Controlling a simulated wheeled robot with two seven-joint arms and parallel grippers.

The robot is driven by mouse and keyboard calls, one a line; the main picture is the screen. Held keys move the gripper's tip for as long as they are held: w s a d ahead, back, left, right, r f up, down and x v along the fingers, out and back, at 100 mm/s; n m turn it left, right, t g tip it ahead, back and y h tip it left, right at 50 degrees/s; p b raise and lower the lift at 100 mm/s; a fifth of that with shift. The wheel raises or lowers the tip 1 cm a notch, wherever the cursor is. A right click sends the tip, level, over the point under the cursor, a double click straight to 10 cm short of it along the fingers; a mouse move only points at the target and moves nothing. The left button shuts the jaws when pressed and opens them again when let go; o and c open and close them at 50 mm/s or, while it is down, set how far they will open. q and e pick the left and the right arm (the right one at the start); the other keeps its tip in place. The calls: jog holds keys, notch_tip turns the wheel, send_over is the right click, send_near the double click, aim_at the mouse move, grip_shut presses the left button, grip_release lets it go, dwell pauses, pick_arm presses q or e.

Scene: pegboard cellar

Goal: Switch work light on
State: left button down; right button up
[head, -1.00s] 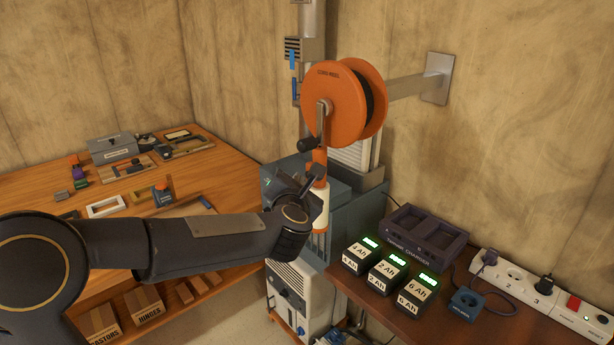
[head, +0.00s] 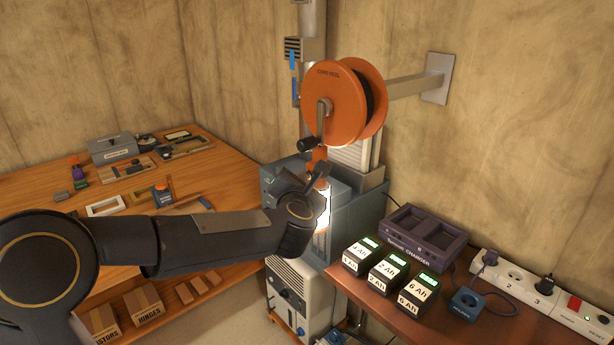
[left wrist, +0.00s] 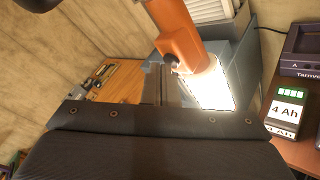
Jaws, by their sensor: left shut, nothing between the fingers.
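The work light (head: 323,205) hangs below the orange cord reel (head: 336,105). Its tube glows bright white, and its orange handle with a dark switch knob shows in the left wrist view (left wrist: 177,40). The glowing tube also shows in the left wrist view (left wrist: 208,86). My left gripper (head: 318,176) is at the light's handle, shut with nothing between its fingers. In the left wrist view the fingers (left wrist: 166,84) reach close to the handle and switch; I cannot tell whether they touch. My right gripper is not in view.
A bench on the right holds several batteries (head: 388,272), a purple charger (head: 425,236) and a white power strip (head: 545,292). A wooden workbench (head: 50,186) with tools stands at left. A grey-blue machine (head: 345,225) stands behind the light.

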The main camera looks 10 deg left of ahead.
pick_arm(q)
jog(key=shift+s+a, duration=0.1)
jog(key=shift+s+a+b, duration=0.25)
jog(key=shift+s+b, duration=0.1)
jog(key=s+a+b, duration=0.1)
jog(key=s+a, duration=0.1)
jog(key=s+a+b, duration=0.1)
jog(key=s, duration=0.1)
jog(key=shift+s+a, duration=0.35)
jog(key=shift+s, duration=0.1)
